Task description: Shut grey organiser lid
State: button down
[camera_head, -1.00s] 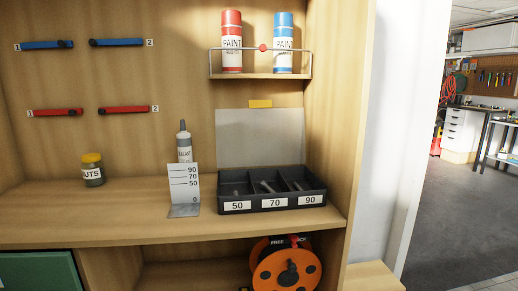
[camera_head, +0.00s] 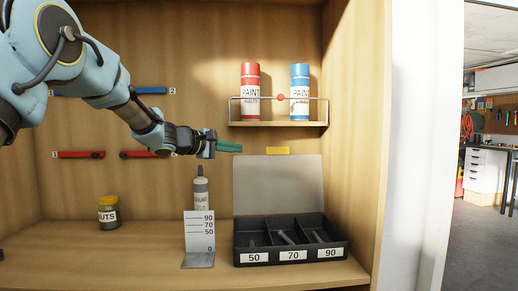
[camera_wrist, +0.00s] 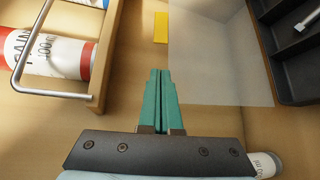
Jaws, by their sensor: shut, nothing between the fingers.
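The organiser (camera_head: 290,254) is a dark tray with three compartments labelled 50, 70 and 90, standing on the workbench. Its grey lid (camera_head: 278,184) is open and stands upright behind the tray, near the back panel. A yellow tab (camera_head: 278,150) shows at the lid's top edge. My gripper (camera_head: 238,147), with green fingers, is shut and empty. In the head view it is just above and left of the lid's top left corner. In the wrist view the fingers (camera_wrist: 160,82) point toward the panel, beside the lid (camera_wrist: 215,65), with no clear contact.
A small shelf (camera_head: 277,124) with a wire rail holds a red paint can (camera_head: 250,85) and a blue one (camera_head: 300,85), close above my gripper. A sealant bottle (camera_head: 200,190) and a numbered gauge (camera_head: 199,232) stand left of the organiser. A nuts jar (camera_head: 109,213) is further left.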

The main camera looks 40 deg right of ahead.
jog(key=d+p, duration=0.1)
jog(key=d, duration=0.2)
jog(key=d+p, duration=0.2)
jog(key=d, duration=0.1)
jog(key=d+p, duration=0.1)
jog(key=d, duration=0.2)
jog(key=shift+s+d+f+p, duration=0.1)
jog(key=shift+s+d+p, duration=0.15)
jog(key=shift+p, duration=0.15)
jog(key=shift+d+f, duration=0.25)
jog(key=shift+d, duration=0.35)
jog(key=shift+s+a+f+b, duration=0.1)
jog(key=shift+b, duration=0.3)
